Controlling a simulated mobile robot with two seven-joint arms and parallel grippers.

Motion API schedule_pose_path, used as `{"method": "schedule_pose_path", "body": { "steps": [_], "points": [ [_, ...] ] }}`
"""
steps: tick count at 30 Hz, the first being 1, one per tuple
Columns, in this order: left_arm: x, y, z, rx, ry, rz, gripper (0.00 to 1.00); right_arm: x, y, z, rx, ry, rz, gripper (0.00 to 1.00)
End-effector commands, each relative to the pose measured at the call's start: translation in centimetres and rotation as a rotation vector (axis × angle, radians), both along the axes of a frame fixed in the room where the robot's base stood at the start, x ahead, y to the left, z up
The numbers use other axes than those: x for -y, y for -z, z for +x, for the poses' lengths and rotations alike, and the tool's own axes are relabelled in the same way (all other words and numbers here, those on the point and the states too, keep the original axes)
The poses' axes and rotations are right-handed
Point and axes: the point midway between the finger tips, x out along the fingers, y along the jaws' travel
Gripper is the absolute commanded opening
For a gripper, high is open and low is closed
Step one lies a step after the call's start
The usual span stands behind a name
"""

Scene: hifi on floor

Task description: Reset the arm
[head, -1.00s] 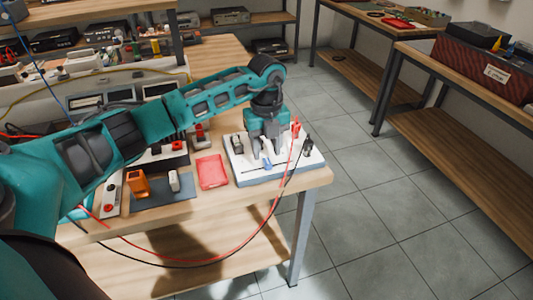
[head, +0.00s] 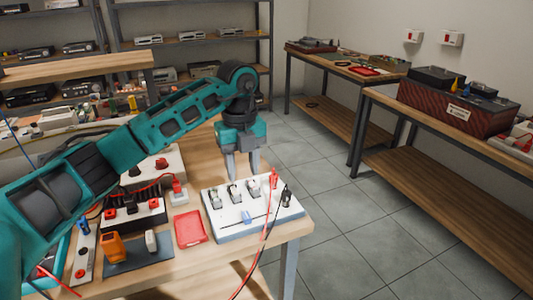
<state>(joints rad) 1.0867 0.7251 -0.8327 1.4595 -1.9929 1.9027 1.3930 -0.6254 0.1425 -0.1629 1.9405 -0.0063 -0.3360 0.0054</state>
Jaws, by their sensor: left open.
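My left arm, teal and dark grey, reaches in from the left in the head view. My left gripper (head: 243,165) points down, open and empty, above the back edge of a white board (head: 232,222). My right gripper is not in view.
A red tray (head: 190,229), an orange block (head: 111,247) and a dark mat (head: 140,256) lie left of the board. Shelves stand behind. Another workbench (head: 450,175) stands at the right, with clear tiled floor between.

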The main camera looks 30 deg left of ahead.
Motion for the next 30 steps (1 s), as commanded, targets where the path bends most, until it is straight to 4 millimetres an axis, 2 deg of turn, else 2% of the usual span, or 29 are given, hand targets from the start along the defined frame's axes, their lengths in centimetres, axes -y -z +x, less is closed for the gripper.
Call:
{"method": "schedule_pose_path", "body": {
  "steps": [5,8,11,15,18,21,24,26,28,30],
  "points": [
    [0.2,0.2,0.0,-0.001,0.006,-0.008,0.45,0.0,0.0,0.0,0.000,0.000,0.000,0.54],
    [2.1,1.4,-0.3,-0.005,0.059,-0.076,0.45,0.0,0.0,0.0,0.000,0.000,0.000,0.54],
    [6.4,3.9,-1.2,-0.006,0.167,-0.247,0.45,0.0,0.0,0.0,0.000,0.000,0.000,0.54],
    [15.8,6.5,-4.3,0.030,0.324,-0.668,0.45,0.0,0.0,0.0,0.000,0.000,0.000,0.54],
    [21.4,6.2,-6.4,0.096,0.346,-0.990,0.45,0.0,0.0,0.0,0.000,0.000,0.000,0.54],
    [25.0,4.8,-7.8,0.186,0.275,-1.285,0.45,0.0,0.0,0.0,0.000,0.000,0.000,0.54],
    [26.5,3.3,-8.2,0.296,0.112,-1.531,0.45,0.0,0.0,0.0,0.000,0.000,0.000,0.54],
    [26.5,2.7,-8.0,0.366,-0.027,-1.646,0.45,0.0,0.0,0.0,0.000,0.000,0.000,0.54],
    [25.5,2.8,-7.5,0.447,-0.221,-1.742,0.45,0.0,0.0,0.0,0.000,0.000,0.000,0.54],
    [23.9,3.7,-7.0,0.517,-0.443,-1.791,0.45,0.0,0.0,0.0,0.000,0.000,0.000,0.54]
  ]
}}
